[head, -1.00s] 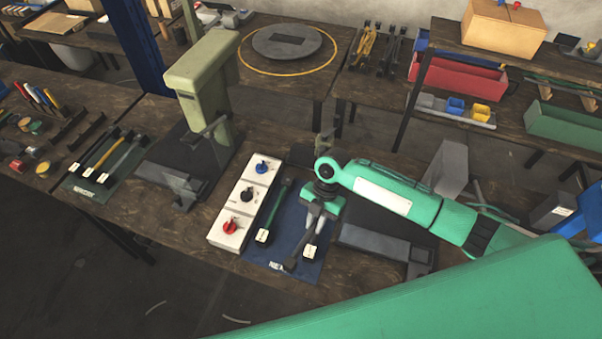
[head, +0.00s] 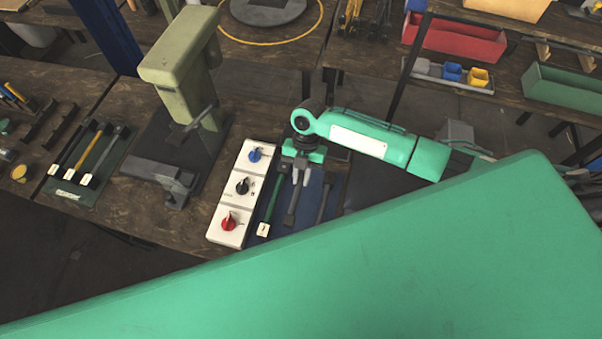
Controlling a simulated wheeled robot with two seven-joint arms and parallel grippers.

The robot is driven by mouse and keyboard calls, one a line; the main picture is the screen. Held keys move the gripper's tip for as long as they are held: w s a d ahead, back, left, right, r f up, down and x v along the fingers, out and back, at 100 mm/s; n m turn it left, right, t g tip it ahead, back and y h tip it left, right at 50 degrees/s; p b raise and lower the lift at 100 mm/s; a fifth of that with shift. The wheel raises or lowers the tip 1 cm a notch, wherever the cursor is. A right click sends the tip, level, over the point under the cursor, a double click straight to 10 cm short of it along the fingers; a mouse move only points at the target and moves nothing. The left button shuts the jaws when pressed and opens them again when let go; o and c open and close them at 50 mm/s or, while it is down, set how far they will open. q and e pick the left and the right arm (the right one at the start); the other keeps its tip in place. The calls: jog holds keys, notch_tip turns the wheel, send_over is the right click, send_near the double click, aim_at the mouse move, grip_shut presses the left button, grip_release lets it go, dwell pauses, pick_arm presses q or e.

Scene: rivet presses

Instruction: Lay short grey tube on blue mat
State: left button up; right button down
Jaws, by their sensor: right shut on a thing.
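The blue mat (head: 308,190) lies on the bench right of the white switch boxes; its near part is hidden behind my own green arm cover. My right gripper (head: 297,180) points down over the mat and is shut on the short grey tube (head: 291,209), whose near end shows below the fingers. I cannot tell whether the tube touches the mat. A green tube (head: 272,203) with a white tag lies on the mat to the left. Another dark grey tube (head: 324,200) lies to the right. My left gripper is not in view.
White boxes with blue, black and red knobs (head: 242,187) stand just left of the mat. A pale green press (head: 185,60) is further left. A green mat with tagged tools (head: 92,160) lies at far left. My green arm cover blocks the lower right.

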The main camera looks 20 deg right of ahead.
jog(key=shift+w+f+b, duration=0.25)
jog(key=shift+f+b, duration=0.05)
jog(key=shift+f, duration=0.1)
jog(key=shift+s+f+b, duration=0.15)
jog(key=shift+f+b, duration=0.7)
jog(key=shift+f, duration=0.1)
notch_tip(320, 180, down, 7)
jog(key=b, duration=0.5)
jog(key=c, duration=1.3)
grip_release()
